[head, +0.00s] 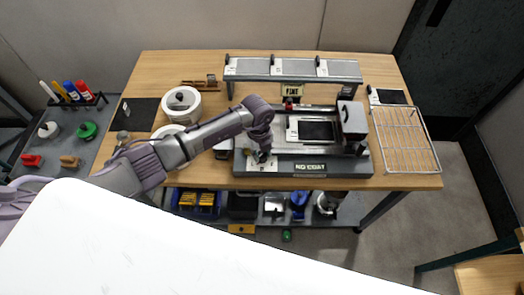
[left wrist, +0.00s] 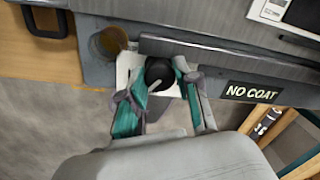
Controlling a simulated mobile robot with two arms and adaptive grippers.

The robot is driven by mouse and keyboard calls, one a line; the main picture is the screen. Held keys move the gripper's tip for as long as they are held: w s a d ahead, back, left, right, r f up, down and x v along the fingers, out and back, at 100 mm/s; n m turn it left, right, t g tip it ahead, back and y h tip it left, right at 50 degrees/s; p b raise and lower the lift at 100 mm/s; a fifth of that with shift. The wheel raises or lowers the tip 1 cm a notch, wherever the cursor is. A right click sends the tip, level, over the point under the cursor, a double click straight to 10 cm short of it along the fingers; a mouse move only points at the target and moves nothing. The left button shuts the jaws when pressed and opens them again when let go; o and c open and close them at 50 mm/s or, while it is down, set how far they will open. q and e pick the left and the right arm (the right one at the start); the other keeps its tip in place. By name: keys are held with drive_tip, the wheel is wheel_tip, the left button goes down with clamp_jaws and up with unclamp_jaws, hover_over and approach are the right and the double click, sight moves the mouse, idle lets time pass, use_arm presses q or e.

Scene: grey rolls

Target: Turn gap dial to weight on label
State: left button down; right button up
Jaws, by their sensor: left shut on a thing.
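The gap dial (left wrist: 158,73) is a dark round knob with a light pointer line, on a white scale plate (left wrist: 128,68) at the front left of the grey machine (head: 345,166). My left gripper (head: 261,156) reaches down to it, and its teal fingers close around the knob in the left wrist view. The gripper hides most of the dial in the head view. A black plate (head: 318,131) with a white label strip (head: 292,130) lies on the machine bed; the print is too small to read. My right gripper is not in view.
A "NO COAT" sign (left wrist: 252,92) marks the machine's front edge. A raised grey shelf (head: 292,69) with white labels and a "FINE" sign (head: 292,90) stands behind.

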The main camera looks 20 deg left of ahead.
sight(261, 156)
use_arm(q)
drive_tip(key=n, duration=0.3)
drive_tip(key=shift+r+n+p, duration=0.1)
drive_tip(key=shift+n+p, duration=0.2)
drive_tip(key=shift+n, duration=1.7)
drive_tip(key=shift+w, duration=0.1)
drive_tip(key=c, duration=0.8)
unclamp_jaws()
drive_tip(key=r, duration=0.8)
drive_tip(key=s+r, duration=0.1)
drive_tip(key=r, duration=0.3)
